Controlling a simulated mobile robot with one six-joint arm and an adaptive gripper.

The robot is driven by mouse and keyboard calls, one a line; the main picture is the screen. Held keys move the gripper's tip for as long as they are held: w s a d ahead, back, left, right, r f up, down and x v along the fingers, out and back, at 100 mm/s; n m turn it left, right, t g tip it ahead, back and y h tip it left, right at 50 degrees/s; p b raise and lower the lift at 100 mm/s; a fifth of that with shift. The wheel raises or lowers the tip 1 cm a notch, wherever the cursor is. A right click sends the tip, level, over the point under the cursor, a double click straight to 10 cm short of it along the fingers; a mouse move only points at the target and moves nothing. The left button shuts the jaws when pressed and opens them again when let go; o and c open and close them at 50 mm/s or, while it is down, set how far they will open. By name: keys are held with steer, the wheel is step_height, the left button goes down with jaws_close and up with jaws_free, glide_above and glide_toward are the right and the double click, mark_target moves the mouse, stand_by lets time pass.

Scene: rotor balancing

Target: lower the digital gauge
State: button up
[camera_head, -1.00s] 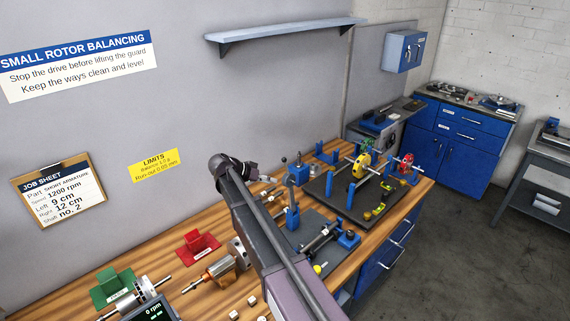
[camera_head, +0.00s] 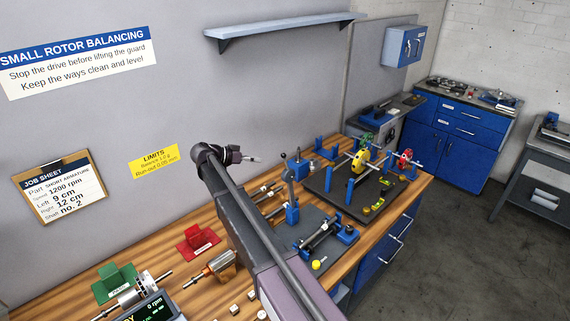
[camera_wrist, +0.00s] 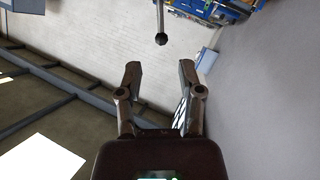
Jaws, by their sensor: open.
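What looks like the digital gauge is a blue unit (camera_head: 298,169) on an upright post above a dark base plate, with a thin lever beside it; its display cannot be read. My gripper (camera_head: 257,160) is to the left of it in the head view, raised above the bench and apart from it. In the wrist view my gripper (camera_wrist: 160,75) has its two fingers spread with nothing between them. A thin rod with a dark ball knob (camera_wrist: 161,38) shows beyond the fingertips. My arm hides part of the bench.
A red holder (camera_head: 198,240), a green holder (camera_head: 116,283) and a motor stand at lower left. A wall shelf (camera_head: 285,24) is above.

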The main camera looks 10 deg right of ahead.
mark_target(286, 162)
steer(key=b+x, duration=0.4)
steer(key=x, duration=0.9)
jaws_close()
steer(key=shift+f, duration=0.1)
